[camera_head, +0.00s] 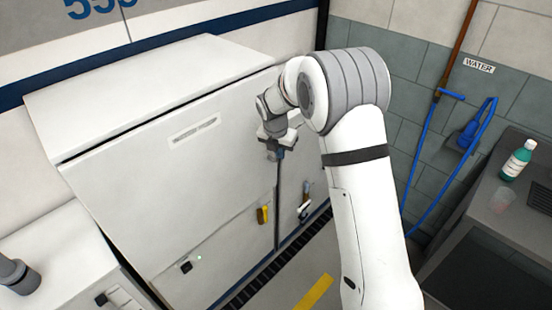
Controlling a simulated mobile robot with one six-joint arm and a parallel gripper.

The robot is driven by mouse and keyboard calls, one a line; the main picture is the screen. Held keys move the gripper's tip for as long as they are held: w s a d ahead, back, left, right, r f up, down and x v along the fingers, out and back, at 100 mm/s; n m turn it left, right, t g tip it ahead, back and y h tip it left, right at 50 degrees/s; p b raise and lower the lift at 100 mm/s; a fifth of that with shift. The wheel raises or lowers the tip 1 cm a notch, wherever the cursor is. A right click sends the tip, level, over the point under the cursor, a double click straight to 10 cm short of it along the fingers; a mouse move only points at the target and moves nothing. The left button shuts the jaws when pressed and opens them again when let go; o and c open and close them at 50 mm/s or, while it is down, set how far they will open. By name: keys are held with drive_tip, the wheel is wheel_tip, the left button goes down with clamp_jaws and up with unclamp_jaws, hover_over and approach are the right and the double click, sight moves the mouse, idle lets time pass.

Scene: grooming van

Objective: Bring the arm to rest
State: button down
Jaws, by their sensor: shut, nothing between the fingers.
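My arm rises from the bottom right of the head view and bends over at a grey ribbed joint. My gripper (276,154) is at its far end, small in the picture, and points down in front of the white cabinet (160,165). Its fingers look closed with nothing held. Whether it touches the cabinet front is hard to tell from this angle.
A dark counter (490,215) at the right holds a green bottle (517,160) and a clear cup (502,200). A blue hose (440,195) hangs on the tiled wall. A yellow floor stripe (314,292) lies by a dark grating (262,280). A white unit (55,260) stands lower left.

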drive_tip(key=s+d+r+m+b, duration=0.1)
drive_tip(key=s+d+r+m, duration=1.1)
drive_tip(key=s+r+m, duration=0.35)
drive_tip(key=s+d+m, duration=0.2)
drive_tip(key=s+m, duration=0.6)
drive_tip(key=s, duration=0.1)
drive_tip(key=s+d+m+y, duration=0.1)
drive_tip(key=s+d+m, duration=0.2)
drive_tip(key=s+m, duration=0.5)
drive_tip(key=shift+s+d+f+t, duration=0.15)
drive_tip(key=shift+s+f+t, duration=0.2)
drive_tip(key=shift+s, duration=0.85)
